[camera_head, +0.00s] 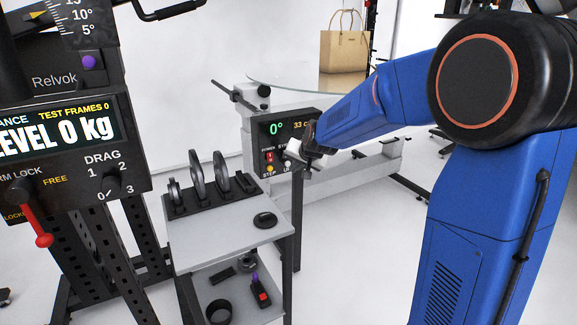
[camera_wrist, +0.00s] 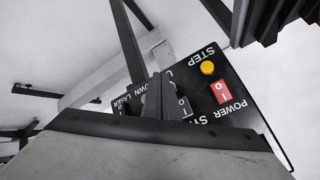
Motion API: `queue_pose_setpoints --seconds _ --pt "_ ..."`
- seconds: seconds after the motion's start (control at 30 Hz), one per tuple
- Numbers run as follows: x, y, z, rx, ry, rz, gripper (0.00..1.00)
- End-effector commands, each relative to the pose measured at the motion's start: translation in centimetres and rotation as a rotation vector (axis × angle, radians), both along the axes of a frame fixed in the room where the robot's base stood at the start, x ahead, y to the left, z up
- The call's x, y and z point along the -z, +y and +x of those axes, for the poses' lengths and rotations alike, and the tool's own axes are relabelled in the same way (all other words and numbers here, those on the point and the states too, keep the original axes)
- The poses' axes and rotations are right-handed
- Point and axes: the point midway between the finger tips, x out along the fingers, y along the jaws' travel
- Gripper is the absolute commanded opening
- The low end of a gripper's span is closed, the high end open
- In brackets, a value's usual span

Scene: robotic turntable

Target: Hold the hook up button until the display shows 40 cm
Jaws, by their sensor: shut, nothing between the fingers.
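The control panel (camera_head: 262,140) is a black box on the turntable frame. Its display (camera_head: 290,126) reads 0° in green and 33 in orange, with the unit partly covered by my gripper. A red power switch (camera_head: 270,157) and a yellow step button (camera_head: 270,169) sit below. My gripper (camera_head: 297,155) is shut and empty in front of the panel's lower right. In the wrist view the panel (camera_wrist: 238,115) appears upside down, and my dark fingertips (camera_wrist: 160,97) cover the area between the U and DOWN labels. The up button is hidden; I cannot tell whether they touch it.
A tan handbag (camera_head: 344,52) stands on the round glass top (camera_head: 285,82). A grey cart (camera_head: 215,240) with upright discs and a black puck (camera_head: 265,220) stands in front. A black machine with a LEVEL 0 kg screen (camera_head: 60,128) fills the left.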

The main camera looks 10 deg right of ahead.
Motion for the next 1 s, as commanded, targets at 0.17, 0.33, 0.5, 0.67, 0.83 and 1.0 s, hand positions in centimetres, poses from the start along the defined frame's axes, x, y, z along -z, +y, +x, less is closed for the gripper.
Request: queue_pose_setpoints --seconds 0.17,0.33,0.5,0.67,0.83,1.0 --pt "0.00 0.00 0.00 0.000 0.000 0.000 0.00" --pt "0.00 0.00 0.00 0.000 0.000 0.000 0.00" --pt "0.00 0.03 0.10 0.000 0.000 0.000 0.00" --pt "-0.05 0.15 0.53 -0.001 0.000 -0.001 0.00" --pt "-0.07 0.24 0.84 -0.001 0.000 -0.001 0.00" --pt "-0.05 0.23 0.82 -0.001 0.000 -0.001 0.00"
